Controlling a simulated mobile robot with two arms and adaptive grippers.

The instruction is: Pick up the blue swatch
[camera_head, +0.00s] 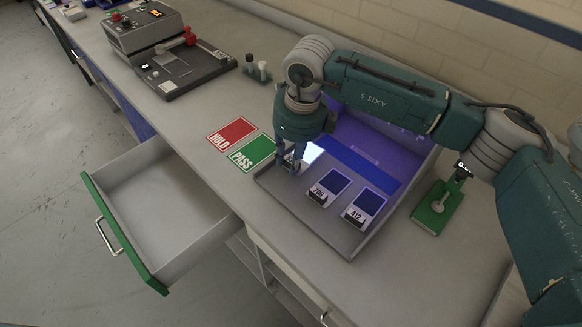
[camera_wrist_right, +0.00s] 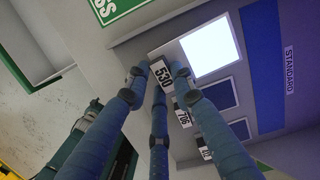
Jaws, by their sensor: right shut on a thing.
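My right gripper (camera_head: 291,161) is at the left end of the lit tray, its fingers closed at the label end of the card marked 530 (camera_head: 313,152). In the right wrist view the fingers (camera_wrist_right: 155,85) meet at that card's label, and its swatch (camera_wrist_right: 210,47) glows bluish white. I cannot tell whether the card is lifted off the tray. Two cards with dark blue swatches lie to its right, one marked 706 (camera_head: 334,182) and one marked 412 (camera_head: 368,202). They also show in the wrist view. My left gripper is out of view.
A blue strip marked STANDARD (camera_wrist_right: 266,60) runs behind the cards in the tray (camera_head: 300,220). Red HOLD (camera_head: 231,133) and green PASS (camera_head: 252,152) mats lie left of the tray. An open drawer (camera_head: 165,200) juts out at the front. A green-based stand (camera_head: 437,207) is right.

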